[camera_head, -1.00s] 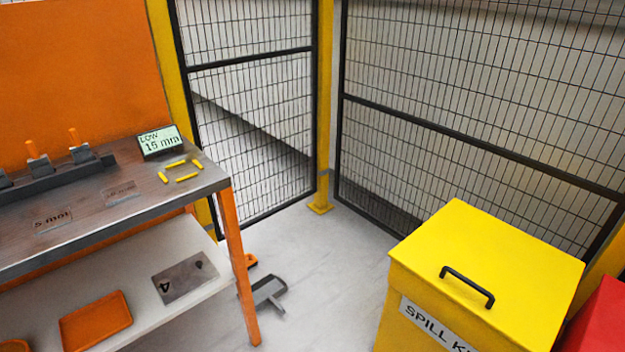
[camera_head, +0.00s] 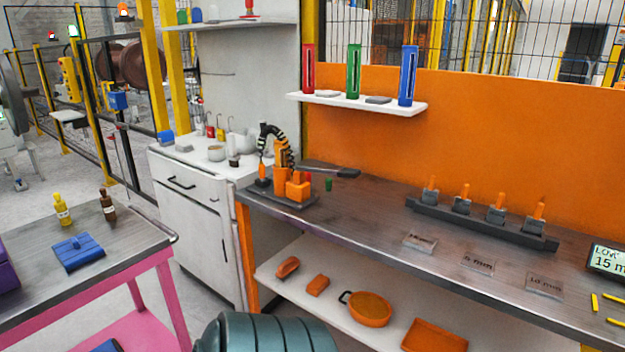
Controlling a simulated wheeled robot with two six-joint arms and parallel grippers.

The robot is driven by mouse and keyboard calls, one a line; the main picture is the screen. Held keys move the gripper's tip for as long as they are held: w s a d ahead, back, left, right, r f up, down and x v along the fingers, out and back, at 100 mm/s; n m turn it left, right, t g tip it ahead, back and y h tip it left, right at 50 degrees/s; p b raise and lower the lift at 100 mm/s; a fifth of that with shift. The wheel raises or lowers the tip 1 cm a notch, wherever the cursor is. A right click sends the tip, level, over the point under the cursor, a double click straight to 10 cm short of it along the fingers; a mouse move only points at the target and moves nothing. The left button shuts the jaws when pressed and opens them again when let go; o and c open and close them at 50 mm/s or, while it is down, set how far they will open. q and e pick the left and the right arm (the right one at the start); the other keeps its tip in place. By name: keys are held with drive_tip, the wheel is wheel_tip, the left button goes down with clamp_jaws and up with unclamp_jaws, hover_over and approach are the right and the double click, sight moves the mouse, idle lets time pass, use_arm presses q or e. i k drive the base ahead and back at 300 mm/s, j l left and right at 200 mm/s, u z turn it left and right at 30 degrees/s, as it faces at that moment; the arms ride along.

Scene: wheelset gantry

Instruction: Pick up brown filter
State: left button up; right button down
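I cannot make out anything that is clearly a brown filter. A small dark brown bottle (camera_head: 108,206) stands upright on the pink-legged cart (camera_head: 135,247) at the left, beside a yellow bottle (camera_head: 63,209). Neither of my grippers is in view.
A steel workbench (camera_head: 370,228) with an orange back panel bears an orange-and-black device (camera_head: 285,180) and a row of orange-handled pieces (camera_head: 483,215). Its lower shelf holds an orange pan (camera_head: 367,308) and tray (camera_head: 434,336). A teal ribbed object (camera_head: 265,334) stands at the bottom edge.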

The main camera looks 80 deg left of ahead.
sight(108, 208)
drive_tip(key=u, duration=3.65)
